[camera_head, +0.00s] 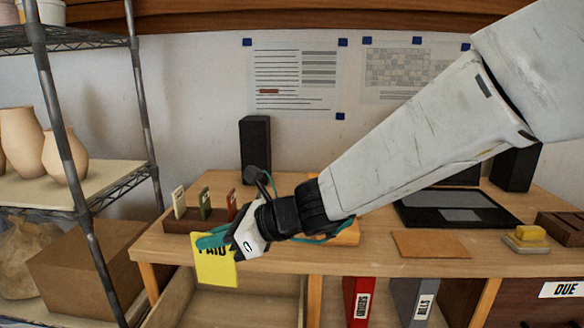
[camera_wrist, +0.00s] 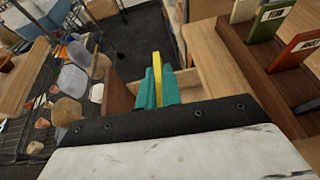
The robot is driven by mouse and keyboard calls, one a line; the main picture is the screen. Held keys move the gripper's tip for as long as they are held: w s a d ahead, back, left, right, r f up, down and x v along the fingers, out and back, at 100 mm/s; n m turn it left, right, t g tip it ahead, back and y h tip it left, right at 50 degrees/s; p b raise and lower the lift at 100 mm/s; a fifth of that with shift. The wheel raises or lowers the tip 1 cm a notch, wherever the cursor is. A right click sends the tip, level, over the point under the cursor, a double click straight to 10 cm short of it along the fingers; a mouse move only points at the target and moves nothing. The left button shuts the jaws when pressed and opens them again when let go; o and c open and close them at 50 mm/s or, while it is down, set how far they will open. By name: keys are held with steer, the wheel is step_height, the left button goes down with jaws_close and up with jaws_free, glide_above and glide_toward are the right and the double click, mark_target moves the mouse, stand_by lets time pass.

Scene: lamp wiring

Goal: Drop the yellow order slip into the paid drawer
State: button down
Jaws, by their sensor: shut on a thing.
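The yellow slip (camera_head: 217,270) hangs from my gripper (camera_head: 212,240) in the head view, and dark lettering that seems to read PAID shows near its top. In the wrist view my teal fingers (camera_wrist: 158,85) are shut on the slip (camera_wrist: 157,68), seen nearly edge-on. An open wooden drawer (camera_head: 245,308) is below the tabletop at the left. The slip is in front of and above part of it in the head view; its exact height over the drawer cannot be told. No label on this drawer is visible.
The desk (camera_head: 400,262) has a slotted card holder (camera_head: 185,224) with several cards close behind my gripper. A drawer labelled DUE (camera_head: 565,289) is at the right. Red (camera_head: 357,300) and grey (camera_head: 413,300) binders stand under the desk. A metal shelf (camera_head: 85,220) stands at the left.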

mark_target(197, 269)
steer(key=shift+a+f, duration=0.1)
steer(key=shift+f, duration=2.85)
steer(key=c, duration=1.5)
jaws_free()
steer(key=v, duration=0.7)
steer(key=shift+d+r, duration=0.15)
steer(key=shift+d, duration=0.2)
